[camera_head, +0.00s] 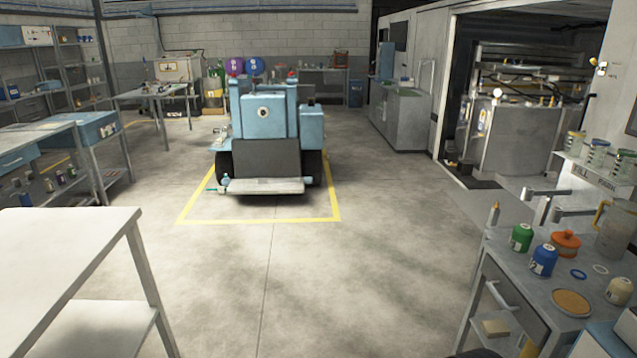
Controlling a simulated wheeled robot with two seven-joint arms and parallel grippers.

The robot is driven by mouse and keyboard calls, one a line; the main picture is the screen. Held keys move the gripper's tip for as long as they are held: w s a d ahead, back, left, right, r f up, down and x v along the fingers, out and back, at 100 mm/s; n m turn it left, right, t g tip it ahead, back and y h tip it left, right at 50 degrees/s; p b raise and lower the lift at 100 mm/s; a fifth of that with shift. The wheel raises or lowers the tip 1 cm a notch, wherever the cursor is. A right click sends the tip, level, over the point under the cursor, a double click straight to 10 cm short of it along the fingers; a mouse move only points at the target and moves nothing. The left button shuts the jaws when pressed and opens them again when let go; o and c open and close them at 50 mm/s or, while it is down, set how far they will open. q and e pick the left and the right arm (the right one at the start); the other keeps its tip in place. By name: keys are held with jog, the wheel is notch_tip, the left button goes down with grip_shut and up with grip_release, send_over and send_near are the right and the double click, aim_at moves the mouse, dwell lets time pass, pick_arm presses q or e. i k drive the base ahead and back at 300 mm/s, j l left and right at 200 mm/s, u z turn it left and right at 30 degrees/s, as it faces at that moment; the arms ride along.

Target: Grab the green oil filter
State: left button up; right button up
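A small green oil filter (521,239) with a white lower part stands upright on the grey workbench (520,275) at the right. A similar blue filter (543,261) stands close to it, nearer to me and slightly right. A white filter (619,291) stands at the bench's right side. Neither of my grippers can be made out in the head view, and nothing is seen touching the green filter.
An orange lidded pot (566,243), a tan round disc (572,302), a blue ring (579,274) and a grey jug (615,230) share the bench. A white table (60,245) is at the left. Open floor (310,280) lies between, with a blue vehicle (267,140) beyond.

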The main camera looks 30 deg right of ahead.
aim_at(522, 236)
jog(key=i+l+z, duration=0.1)
jog(key=i+z, duration=0.2)
jog(key=i, duration=0.2)
jog(key=i+z, duration=0.3)
jog(key=i, duration=0.2)
jog(key=i+j+z, duration=0.15)
jog(key=i+z, duration=0.15)
jog(key=i, duration=0.2)
jog(key=i+j+z, duration=0.3)
jog(key=i, duration=0.2)
jog(key=i+l+z, duration=0.2)
jog(key=i+z, duration=0.25)
jog(key=i+l+z, duration=0.1)
jog(key=i+z, duration=0.2)
jog(key=z, duration=0.15)
jog(key=i+z, duration=0.4)
jog(key=i+j+z, duration=0.25)
jog(key=z, duration=0.2)
jog(key=i+z, duration=0.45)
jog(key=i, duration=0.45)
